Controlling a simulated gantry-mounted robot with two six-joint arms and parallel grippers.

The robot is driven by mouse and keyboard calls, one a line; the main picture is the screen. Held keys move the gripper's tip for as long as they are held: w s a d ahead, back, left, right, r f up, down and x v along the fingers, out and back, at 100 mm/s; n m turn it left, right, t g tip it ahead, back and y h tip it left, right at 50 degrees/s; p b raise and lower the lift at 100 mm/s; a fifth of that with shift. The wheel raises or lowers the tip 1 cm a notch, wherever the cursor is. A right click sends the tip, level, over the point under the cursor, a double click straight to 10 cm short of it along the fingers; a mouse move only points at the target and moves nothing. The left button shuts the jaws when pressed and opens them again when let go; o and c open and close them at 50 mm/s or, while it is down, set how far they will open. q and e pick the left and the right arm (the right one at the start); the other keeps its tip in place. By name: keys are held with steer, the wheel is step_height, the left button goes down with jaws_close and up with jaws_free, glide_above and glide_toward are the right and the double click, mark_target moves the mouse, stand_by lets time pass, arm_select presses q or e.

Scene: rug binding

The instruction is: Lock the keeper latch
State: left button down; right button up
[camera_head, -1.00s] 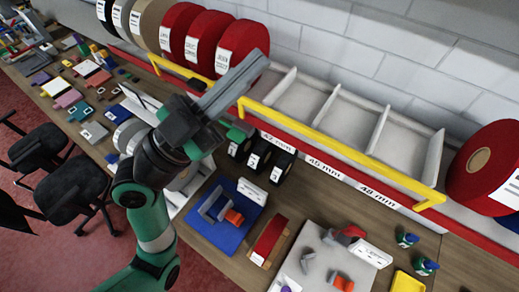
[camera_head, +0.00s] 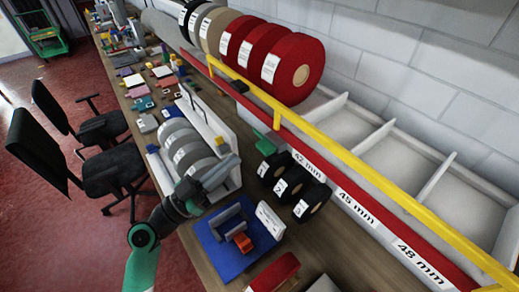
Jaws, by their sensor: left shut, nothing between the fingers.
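My left gripper (camera_head: 217,173) is shut and empty, with its grey fingers pointing up and right at the near end of a white rack. The rack's white back panel (camera_head: 202,115) stands upright behind several grey rolls (camera_head: 180,140). A small yellow piece (camera_head: 222,144) shows just past my fingertips at the rack's end; it may be the keeper latch, but I cannot tell whether it is locked. I cannot tell whether my fingers touch it. My gripper covers part of the rack's near end. My right gripper is not in view.
A blue mat (camera_head: 215,249) with a grey bracket and an orange block lies in front of the rack. Black rolls (camera_head: 290,186) stand to its right. A yellow rail (camera_head: 345,155) runs along the shelf, with red rolls (camera_head: 298,75) behind it. Black chairs (camera_head: 115,160) stand left.

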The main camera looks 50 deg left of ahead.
arm_select(q)
step_height(320, 180, up, 4)
steer(key=f+p, duration=0.1)
steer(key=p, duration=0.3)
glide_above(266, 147)
steer(key=s, duration=0.3)
steer(key=f, duration=0.1)
steer(key=f+b, duration=0.2)
steer(key=f, duration=0.1)
steer(key=shift+w+d, duration=0.15)
steer(key=shift+w, duration=0.1)
